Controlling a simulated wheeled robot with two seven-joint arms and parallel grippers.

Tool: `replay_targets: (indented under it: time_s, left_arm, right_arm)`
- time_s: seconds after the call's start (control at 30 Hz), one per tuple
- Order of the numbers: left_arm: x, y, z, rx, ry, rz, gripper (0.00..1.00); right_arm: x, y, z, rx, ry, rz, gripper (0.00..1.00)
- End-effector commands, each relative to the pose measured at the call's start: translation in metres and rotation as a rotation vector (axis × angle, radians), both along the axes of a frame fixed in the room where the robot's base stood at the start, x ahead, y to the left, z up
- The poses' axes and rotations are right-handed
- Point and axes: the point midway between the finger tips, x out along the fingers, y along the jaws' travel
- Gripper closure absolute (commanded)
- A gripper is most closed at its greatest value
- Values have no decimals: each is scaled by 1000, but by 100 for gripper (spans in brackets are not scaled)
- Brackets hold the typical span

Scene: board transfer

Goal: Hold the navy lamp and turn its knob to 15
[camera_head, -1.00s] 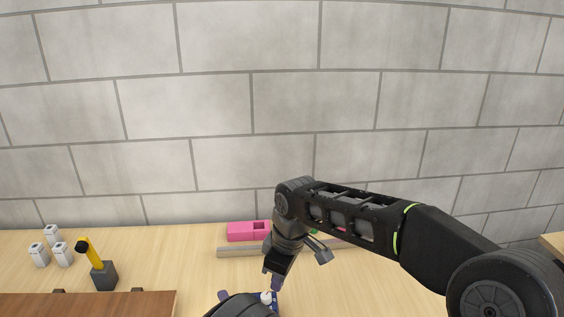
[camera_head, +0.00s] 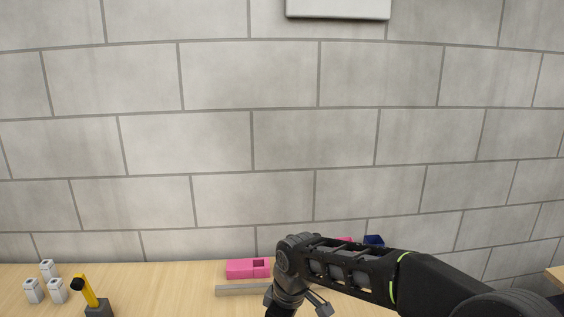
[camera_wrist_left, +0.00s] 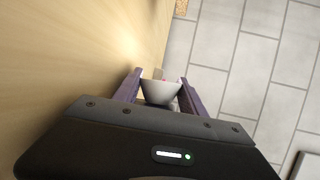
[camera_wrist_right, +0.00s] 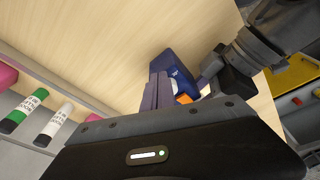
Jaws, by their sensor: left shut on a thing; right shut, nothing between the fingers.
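In the right wrist view the navy lamp (camera_wrist_right: 179,66) shows as a blue body with pale markings, with an orange part (camera_wrist_right: 183,98) beside it. My left gripper (camera_wrist_right: 207,70) reaches it from the right there. In the left wrist view my left gripper (camera_wrist_left: 161,78) is shut on a part of the lamp, with a pale cone-shaped piece (camera_wrist_left: 160,92) between its fingers. My right gripper (camera_wrist_right: 157,88) is shut and empty, its fingertips close beside the lamp; I cannot tell whether they touch. The knob's reading is not legible.
A pink block (camera_head: 247,268) and a grey rail (camera_head: 241,290) lie at the back of the wooden table. White blocks (camera_head: 48,268) and a yellow-handled tool in a dark base (camera_head: 99,308) stand at left.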

Motion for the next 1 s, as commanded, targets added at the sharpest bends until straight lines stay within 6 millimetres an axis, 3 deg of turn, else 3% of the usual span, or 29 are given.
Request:
replay_targets:
  time_s: [1.0]
  left_arm:
    - [2, -7, 2, -4, -5, -15, 100]
  right_arm:
    - [-4, 14, 0, 10, 0, 6, 100]
